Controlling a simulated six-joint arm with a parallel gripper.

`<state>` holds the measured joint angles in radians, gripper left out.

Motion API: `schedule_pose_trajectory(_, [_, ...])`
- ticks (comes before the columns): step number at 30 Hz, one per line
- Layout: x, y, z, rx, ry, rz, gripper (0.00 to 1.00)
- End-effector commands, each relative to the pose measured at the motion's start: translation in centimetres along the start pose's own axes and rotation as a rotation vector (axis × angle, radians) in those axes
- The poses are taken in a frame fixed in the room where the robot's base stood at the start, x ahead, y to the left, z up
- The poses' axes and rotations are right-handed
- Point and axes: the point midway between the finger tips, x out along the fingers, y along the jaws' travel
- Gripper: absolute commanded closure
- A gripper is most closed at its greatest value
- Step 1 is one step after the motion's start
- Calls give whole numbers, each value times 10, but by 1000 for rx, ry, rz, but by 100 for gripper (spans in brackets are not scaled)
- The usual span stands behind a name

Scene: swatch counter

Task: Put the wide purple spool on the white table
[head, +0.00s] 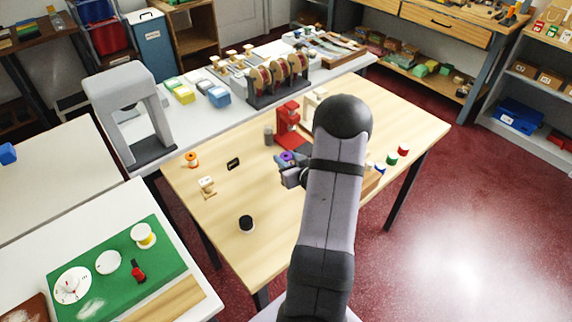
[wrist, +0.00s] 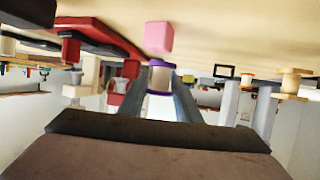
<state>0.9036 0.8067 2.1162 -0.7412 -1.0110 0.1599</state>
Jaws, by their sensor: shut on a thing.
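The purple spool (head: 287,157) has purple rims. In the wrist view the spool (wrist: 161,78) shows a pale middle between its rims. My gripper (head: 289,165) is shut on it, with one finger on each side, over the wooden table near the red device. The arm hides part of the gripper in the head view. A white table (head: 100,212) stands at the front left, with a green mat on it. Another pale table (head: 60,165) stands behind it at the far left.
The wooden table (head: 265,190) carries a red device (head: 290,125), an orange spool (head: 191,159), a black-topped round item (head: 246,224) and several small spools at right. A grey arch-shaped machine (head: 130,110) stands at the left.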

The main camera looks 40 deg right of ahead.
Motion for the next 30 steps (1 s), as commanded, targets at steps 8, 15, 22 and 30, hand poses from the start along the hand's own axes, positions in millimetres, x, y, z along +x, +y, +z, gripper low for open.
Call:
schedule_pose_trajectory(8, [10,0,25,-1,-1,0,94])
schedule_pose_trajectory(15, [11,0,27,-1,0,0,94])
schedule_pose_trajectory(22, [13,0,31,-1,-1,0,94])
schedule_pose_trajectory(30, [12,0,30,-1,-1,0,51])
